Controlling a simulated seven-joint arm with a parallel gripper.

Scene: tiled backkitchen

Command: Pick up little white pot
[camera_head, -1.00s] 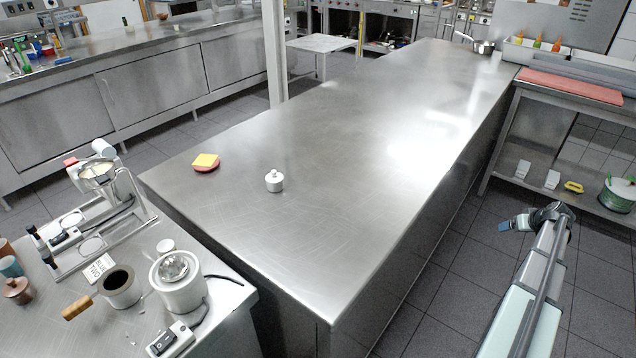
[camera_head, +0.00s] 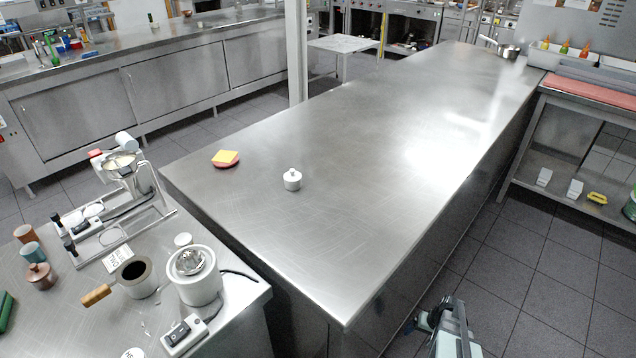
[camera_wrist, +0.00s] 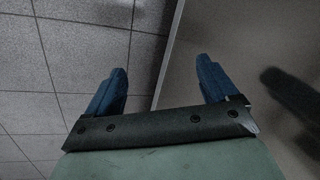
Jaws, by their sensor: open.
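The little white pot (camera_head: 292,180) is a small lidded pot with a knob. It stands upright on the steel counter (camera_head: 400,130), towards its near left end. My gripper (camera_head: 424,321) is low at the bottom of the head view, beside the counter's right side and well apart from the pot. In the wrist view my gripper (camera_wrist: 162,88) shows two blue fingers spread wide with nothing between them. The wrist view shows floor tiles and the counter's side panel, and no pot.
A yellow and red sponge-like item (camera_head: 225,158) lies left of the pot. A side table (camera_head: 80,320) at lower left holds a white appliance (camera_head: 194,280) and a handled pot (camera_head: 137,277). The counter around the pot is clear. A shelf unit (camera_head: 570,190) stands at right.

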